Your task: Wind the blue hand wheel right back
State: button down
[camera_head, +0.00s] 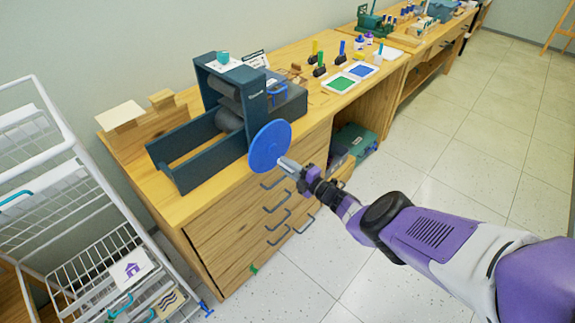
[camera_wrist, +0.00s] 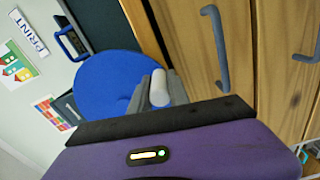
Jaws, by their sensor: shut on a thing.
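The blue hand wheel (camera_head: 270,146) is a flat disc on the front side of a dark teal press (camera_head: 215,135) on the wooden counter. My gripper (camera_head: 288,164) is at the lower right of the wheel's face. In the wrist view the blue wheel (camera_wrist: 103,86) fills the left middle, and my gripper (camera_wrist: 156,90) is shut on a pale grey handle (camera_wrist: 164,86) that stands out from it. The handle is mostly hidden by the fingers in the head view.
Drawers with dark handles (camera_head: 277,203) lie just below the wheel. A white wire rack (camera_head: 95,240) stands at the left. Green and blue ink pads (camera_head: 342,83) and rollers sit on the counter to the right. The tiled floor (camera_head: 440,165) at the right is clear.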

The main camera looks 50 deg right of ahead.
jog(key=shift+f, duration=0.15)
jog(key=c, duration=1.3)
grip_release()
jog(key=shift+o, duration=0.2)
jog(key=shift+s, duration=0.1)
jog(key=s+p, duration=0.4)
jog(key=s, duration=0.3)
jog(key=shift+s, duration=0.35)
